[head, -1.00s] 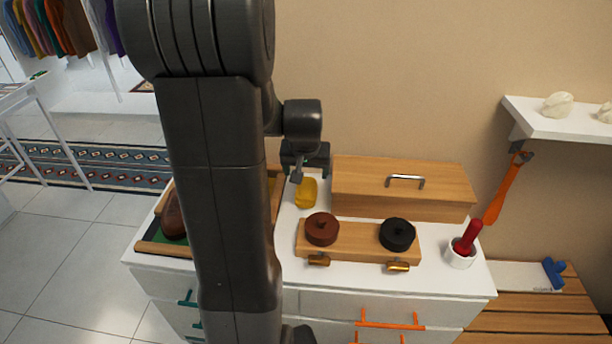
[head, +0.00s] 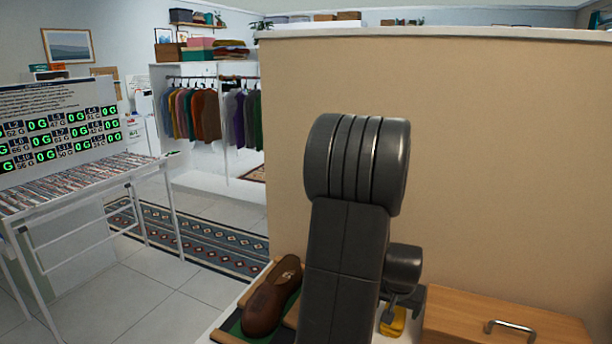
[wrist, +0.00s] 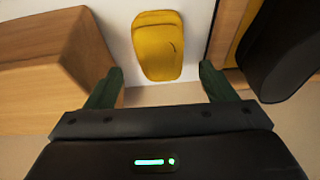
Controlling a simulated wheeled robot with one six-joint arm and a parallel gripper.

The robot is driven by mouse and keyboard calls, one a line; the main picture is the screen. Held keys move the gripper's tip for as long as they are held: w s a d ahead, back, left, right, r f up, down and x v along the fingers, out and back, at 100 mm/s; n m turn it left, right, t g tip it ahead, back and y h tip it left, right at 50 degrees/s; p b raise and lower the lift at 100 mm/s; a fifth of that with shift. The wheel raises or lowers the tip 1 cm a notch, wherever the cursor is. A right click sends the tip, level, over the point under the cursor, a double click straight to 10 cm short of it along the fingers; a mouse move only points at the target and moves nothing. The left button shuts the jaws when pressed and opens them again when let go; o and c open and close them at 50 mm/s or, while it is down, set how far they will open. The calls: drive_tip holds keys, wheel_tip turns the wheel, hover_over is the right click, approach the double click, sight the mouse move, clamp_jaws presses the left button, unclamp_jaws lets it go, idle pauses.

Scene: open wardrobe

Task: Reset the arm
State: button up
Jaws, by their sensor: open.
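My arm (head: 345,250) stands upright in the head view, in front of the beige wall. My gripper (wrist: 160,70) is open and empty in the wrist view, with its two dark green fingers spread apart. A yellow object (wrist: 163,50) lies on the white top beyond and between the fingertips, apart from them. In the head view the yellow object (head: 393,322) shows just below the gripper, partly hidden by it.
A wooden box (head: 500,320) with a metal handle stands right of the gripper; it also shows in the wrist view (wrist: 55,60). A brown shoe (head: 268,300) lies in a wood-edged tray at left. A display table (head: 80,185) stands far left, with open floor between.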

drive_tip(key=x, duration=0.6)
drive_tip(key=shift+r, duration=0.1)
drive_tip(key=shift+r, duration=0.1)
